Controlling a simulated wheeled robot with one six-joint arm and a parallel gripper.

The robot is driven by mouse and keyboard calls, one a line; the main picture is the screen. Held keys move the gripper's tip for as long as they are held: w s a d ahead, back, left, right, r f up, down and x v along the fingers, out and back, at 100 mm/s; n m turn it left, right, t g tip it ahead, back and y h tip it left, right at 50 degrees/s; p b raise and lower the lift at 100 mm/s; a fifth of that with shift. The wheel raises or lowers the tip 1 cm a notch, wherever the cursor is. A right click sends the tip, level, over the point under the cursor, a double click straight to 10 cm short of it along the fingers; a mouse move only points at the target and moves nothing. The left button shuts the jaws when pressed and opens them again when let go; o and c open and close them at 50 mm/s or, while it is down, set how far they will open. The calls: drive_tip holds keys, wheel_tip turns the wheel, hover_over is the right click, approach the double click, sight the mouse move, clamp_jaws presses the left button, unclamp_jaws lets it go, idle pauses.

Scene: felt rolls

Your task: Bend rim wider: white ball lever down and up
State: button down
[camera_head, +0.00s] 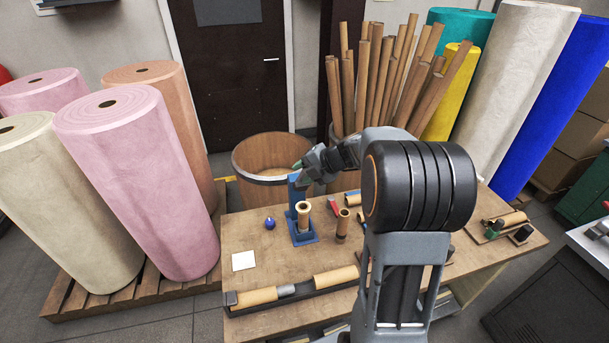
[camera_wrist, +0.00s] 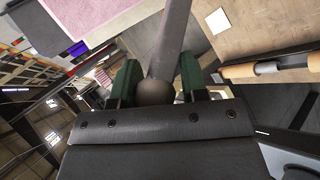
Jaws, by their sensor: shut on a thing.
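A blue press (camera_head: 297,185) stands upright on the workbench, with a short cardboard tube (camera_head: 304,212) upright on its base. My gripper (camera_head: 299,165) is at the top of the press. In the wrist view its two green fingers (camera_wrist: 158,80) are shut on a round ball (camera_wrist: 155,93), which looks grey in shadow. A grey lever rod (camera_wrist: 173,40) runs from the ball away between the fingers. In the head view the ball and lever are hidden by my gripper.
A dark blue ball (camera_head: 269,223) and a white square (camera_head: 243,261) lie left of the press on the workbench (camera_head: 255,275). A second short tube (camera_head: 343,225) stands to its right. A wooden barrel (camera_head: 240,160) is behind. Cardboard tubes lie in a front tray.

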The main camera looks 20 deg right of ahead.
drive_tip(key=shift+w+r, duration=0.25)
drive_tip(key=shift+r, duration=0.05)
drive_tip(key=c, duration=0.8)
unclamp_jaws()
drive_tip(key=shift+f, duration=0.1)
drive_tip(key=shift+d, duration=0.1)
drive_tip(key=shift+v, duration=3.75)
drive_tip(key=shift+w, duration=0.1)
